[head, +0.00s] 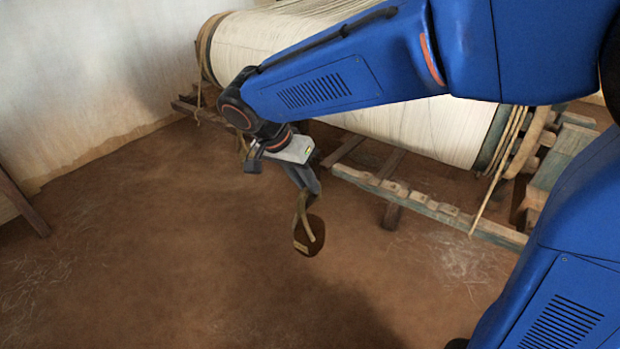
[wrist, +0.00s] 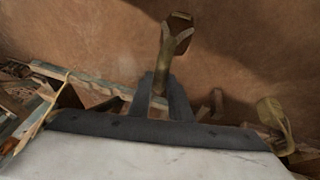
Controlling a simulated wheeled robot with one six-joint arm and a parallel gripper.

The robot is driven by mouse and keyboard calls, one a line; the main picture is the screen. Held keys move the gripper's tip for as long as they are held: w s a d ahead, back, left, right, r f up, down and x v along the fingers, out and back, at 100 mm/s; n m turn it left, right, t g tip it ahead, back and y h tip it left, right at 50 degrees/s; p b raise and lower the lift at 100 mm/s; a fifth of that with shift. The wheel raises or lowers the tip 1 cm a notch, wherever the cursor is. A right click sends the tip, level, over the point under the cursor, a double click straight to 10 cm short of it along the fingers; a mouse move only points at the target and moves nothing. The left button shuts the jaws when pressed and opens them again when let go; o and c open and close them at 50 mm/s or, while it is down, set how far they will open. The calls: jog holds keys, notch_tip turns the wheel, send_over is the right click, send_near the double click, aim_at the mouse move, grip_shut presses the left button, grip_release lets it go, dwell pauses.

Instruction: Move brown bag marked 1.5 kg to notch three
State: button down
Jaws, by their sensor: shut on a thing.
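A dark brown bag (head: 309,238) hangs from an olive-tan strap over the dirt floor in the head view. It has a small pale label, too small to read. My gripper (head: 311,188) is shut on the strap and points down, with the bag below it. The wrist view shows my gripper (wrist: 160,108) with the strap running out from between its fingers to the bag (wrist: 179,24). A notched wooden rail (head: 430,207) runs along the front of the loom, to the right of the bag. I cannot tell which notch is number three.
The large cream warp roller (head: 440,130) lies behind my arm, with ropes (head: 502,160) at its right end. Another olive strap or bag (wrist: 272,112) hangs at the right of the wrist view. The dirt floor (head: 170,260) is open at the left and front.

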jog(key=s+a, duration=0.4)
jog(key=s, duration=0.1)
jog(key=shift+s+r, duration=0.2)
jog(key=shift+r, duration=0.2)
dwell(0.4)
jog(key=shift+d, duration=0.1)
dwell(0.8)
